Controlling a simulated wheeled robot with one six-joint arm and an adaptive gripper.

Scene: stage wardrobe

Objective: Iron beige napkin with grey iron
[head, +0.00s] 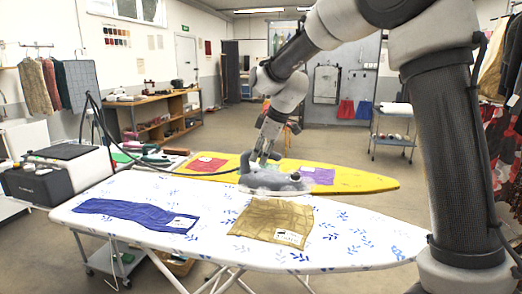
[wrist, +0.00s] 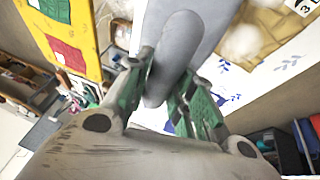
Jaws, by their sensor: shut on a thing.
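The grey iron (head: 272,182) is held at the far side of the white patterned ironing board, just behind the beige napkin. My gripper (head: 266,157) is shut on its handle from above. In the wrist view the grey handle (wrist: 176,60) lies between the green-padded fingers (wrist: 160,88). The beige napkin (head: 270,220), golden brown with a small white numbered label, lies spread and creased on the board. Part of it shows in the wrist view (wrist: 268,28), with pale haze over it. I cannot tell whether the iron touches the board.
A blue cloth (head: 135,214) lies left on the white board (head: 345,240). Behind, a yellow board (head: 365,181) bears a red cloth (head: 206,164) and a purple cloth (head: 318,176). A dark cord runs from the iron to the steam station (head: 62,172) at left.

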